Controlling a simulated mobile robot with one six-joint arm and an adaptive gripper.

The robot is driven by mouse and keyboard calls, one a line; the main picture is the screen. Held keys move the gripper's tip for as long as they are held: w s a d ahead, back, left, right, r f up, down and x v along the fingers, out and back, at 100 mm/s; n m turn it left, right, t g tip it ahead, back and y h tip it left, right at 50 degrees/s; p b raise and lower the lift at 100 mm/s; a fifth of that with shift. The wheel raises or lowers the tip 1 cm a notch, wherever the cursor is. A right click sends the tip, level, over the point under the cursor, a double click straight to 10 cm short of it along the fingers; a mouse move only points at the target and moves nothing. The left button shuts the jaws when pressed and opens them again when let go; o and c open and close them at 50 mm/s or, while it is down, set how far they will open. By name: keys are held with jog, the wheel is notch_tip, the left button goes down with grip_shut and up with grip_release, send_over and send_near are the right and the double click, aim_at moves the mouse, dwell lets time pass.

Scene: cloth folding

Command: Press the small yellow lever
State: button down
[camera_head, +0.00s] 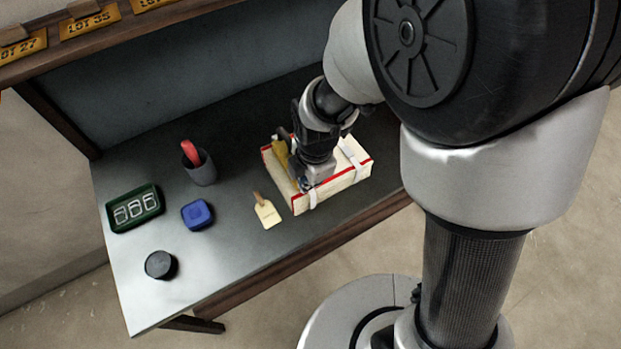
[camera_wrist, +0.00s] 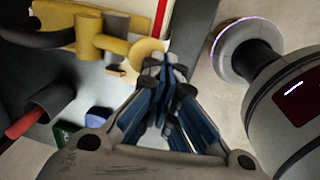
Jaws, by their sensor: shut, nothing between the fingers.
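The yellow lever (camera_head: 281,154) stands at the left end of a cream block with red edges (camera_head: 347,178) on the grey table, partly hidden by my gripper. In the wrist view, yellow parts (camera_wrist: 90,45) with a rounded end (camera_wrist: 146,51) lie at the upper left, just beside my fingertips. My gripper (camera_head: 307,184) points down over the block's left part. In the wrist view my gripper (camera_wrist: 165,68) is shut and empty, its tips close to the rounded yellow end. I cannot tell whether they touch it.
Left of the block lie a cream tag (camera_head: 267,213), a blue box (camera_head: 197,214), a grey cup (camera_head: 203,170) with a red item, a green tray (camera_head: 150,217) and a black round container (camera_head: 160,265). The front table (camera_head: 215,275) is clear. A shelf (camera_head: 120,35) hangs at upper left.

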dwell(0.3)
jog(key=shift+r+p, duration=0.65)
jog(key=shift+r, duration=0.1)
